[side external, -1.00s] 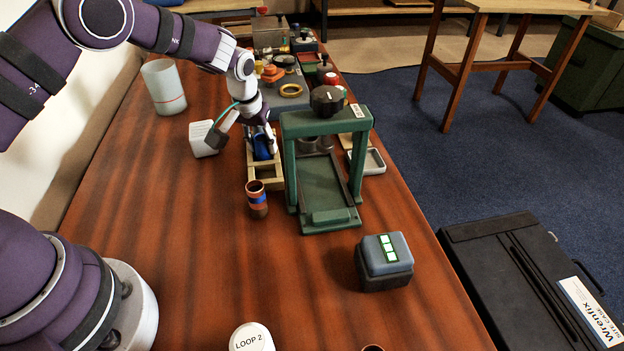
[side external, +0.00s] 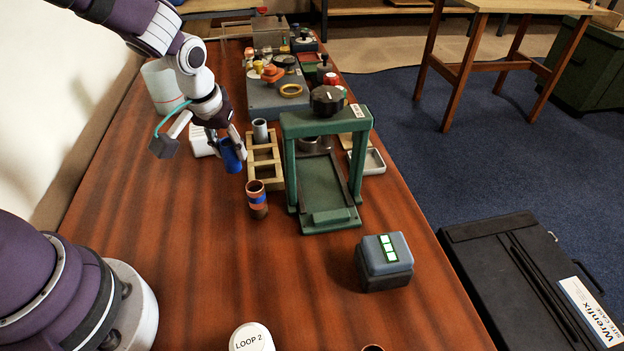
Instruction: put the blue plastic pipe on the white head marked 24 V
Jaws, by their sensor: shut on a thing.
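The blue plastic pipe (side external: 231,159) is held upright or slightly tilted in my gripper (side external: 229,147), which is shut on it. It hangs just left of the wooden rack, in front of a white block (side external: 200,143) that is partly hidden by my gripper. Dark marks on that block are too small to read. Another white head (side external: 251,338), marked LOOP 2, stands at the bottom edge. I cannot make out a 24 V mark on anything.
The wooden rack (side external: 264,184) holds a grey pipe (side external: 260,133). A copper pipe with a blue band (side external: 257,203) stands before it. A green press frame (side external: 290,170) stands to the right, a grey-blue block (side external: 397,248) nearer.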

